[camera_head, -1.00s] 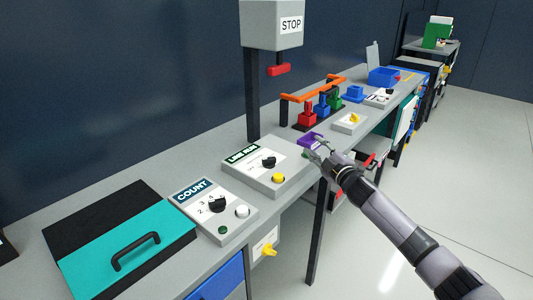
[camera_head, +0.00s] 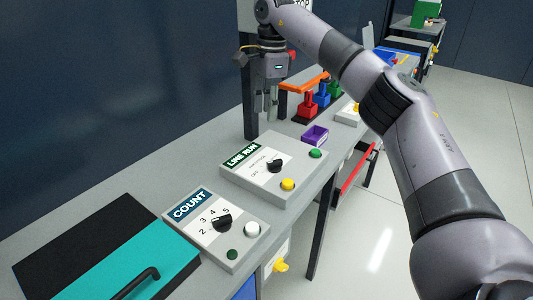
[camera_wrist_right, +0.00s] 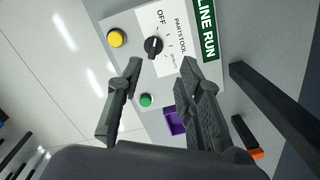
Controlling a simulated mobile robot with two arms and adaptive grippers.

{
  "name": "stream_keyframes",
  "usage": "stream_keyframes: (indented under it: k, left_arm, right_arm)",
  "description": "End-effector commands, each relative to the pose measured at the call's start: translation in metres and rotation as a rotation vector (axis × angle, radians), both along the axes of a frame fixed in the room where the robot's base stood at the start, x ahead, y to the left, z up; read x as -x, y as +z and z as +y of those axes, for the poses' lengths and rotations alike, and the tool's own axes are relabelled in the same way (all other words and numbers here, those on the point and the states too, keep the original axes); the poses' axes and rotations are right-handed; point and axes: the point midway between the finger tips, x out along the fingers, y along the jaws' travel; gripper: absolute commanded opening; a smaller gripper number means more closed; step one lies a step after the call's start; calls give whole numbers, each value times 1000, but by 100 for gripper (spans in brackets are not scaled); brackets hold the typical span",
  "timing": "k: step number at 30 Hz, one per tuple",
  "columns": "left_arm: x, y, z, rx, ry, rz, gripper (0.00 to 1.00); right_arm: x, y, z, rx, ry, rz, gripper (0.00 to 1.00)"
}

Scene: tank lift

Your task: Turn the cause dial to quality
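The LINE RUN panel (camera_head: 240,177) is a grey box on the bench with a small black dial (camera_head: 274,166). In the right wrist view the dial (camera_wrist_right: 153,46) sits beside the printed words OFF, PARTS, TOOL and QUALITY, with QUALITY at the end away from OFF. I cannot tell surely which mark its pointer faces. My right gripper (camera_head: 269,117) points down above and behind the panel, apart from the dial. In the right wrist view its fingers (camera_wrist_right: 160,68) are spread and empty, with the dial seen between them. My left gripper is not in view.
The panel has a yellow button (camera_head: 288,184) and a green button (camera_head: 316,153). A COUNT panel (camera_head: 242,253) stands nearer, a purple bin (camera_head: 315,136) beyond. A dark post (camera_head: 249,115) rises close to my right gripper. An orange rail (camera_head: 304,83) lies behind.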

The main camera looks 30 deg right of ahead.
Motion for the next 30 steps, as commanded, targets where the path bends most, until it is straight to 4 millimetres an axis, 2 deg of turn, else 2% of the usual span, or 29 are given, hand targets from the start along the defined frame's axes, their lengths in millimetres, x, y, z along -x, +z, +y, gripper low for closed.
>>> stream_keyframes:
  k: [3,8,21,27,30]
  left_arm:
    - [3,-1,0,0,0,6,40]
    - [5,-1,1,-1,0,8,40]
    - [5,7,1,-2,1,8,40]
    - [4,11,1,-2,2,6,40]
    - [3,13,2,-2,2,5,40]
  right_arm:
    - [6,7,-12,56,3,20,33]
    - [8,-13,-14,61,3,26,33]
    - [8,-107,-13,58,3,26,33]
    - [8,-142,-12,58,2,25,33]
    - [8,-154,-12,58,2,24,33]
